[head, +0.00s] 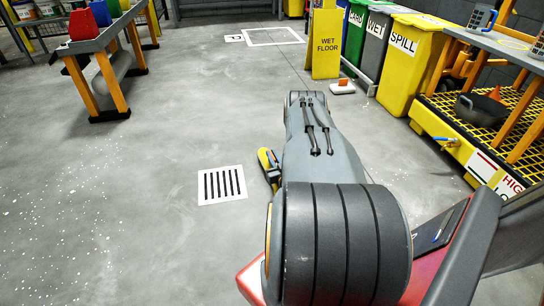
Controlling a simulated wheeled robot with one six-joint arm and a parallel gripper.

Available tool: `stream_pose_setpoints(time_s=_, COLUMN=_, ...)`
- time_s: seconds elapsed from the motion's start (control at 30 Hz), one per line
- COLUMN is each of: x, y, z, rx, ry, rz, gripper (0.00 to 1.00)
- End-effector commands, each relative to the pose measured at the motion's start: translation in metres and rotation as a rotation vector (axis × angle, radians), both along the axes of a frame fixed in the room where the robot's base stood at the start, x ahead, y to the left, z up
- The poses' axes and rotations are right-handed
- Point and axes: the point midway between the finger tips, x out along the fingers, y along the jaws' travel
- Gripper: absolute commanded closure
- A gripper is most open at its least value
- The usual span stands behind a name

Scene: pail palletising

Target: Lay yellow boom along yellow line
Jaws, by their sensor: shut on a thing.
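My arm reaches forward over the floor and covers the middle of the view. A small dark part of my gripper (273,177) shows at the left edge of the arm, right of the floor drain. It is shut on the yellow boom, of which a short rounded yellow piece (264,157) shows beside it. The rest of the boom and the fingertips are hidden behind my arm. I cannot make out a yellow line on the visible floor.
A yellow wet-floor sign (327,43) and a yellow spill bin (408,65) stand ahead right. A yellow spill pallet (459,150) is at right, a bench (104,45) at left.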

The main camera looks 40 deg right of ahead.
Motion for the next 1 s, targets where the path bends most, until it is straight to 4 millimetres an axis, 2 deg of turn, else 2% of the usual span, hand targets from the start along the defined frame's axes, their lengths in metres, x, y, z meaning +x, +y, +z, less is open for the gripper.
stream_pose_setpoints(time_s=0.5, x=0.0003, y=-0.0004, z=-0.0092, rx=-0.001, ry=-0.002, rz=0.0, gripper=1.0)
stream_pose_setpoints(time_s=0.53, x=0.0003, y=-0.0004, z=-0.0086, rx=-0.001, ry=-0.002, rz=0.0, gripper=0.83)
stream_pose_setpoints(time_s=0.63, x=0.0002, y=-0.0003, z=-0.0085, rx=0.0, ry=-0.001, rz=0.0, gripper=0.66)
stream_pose_setpoints(time_s=1.0, x=-0.0056, y=0.0021, z=-0.0093, rx=0.002, ry=0.001, rz=-0.001, gripper=0.66)
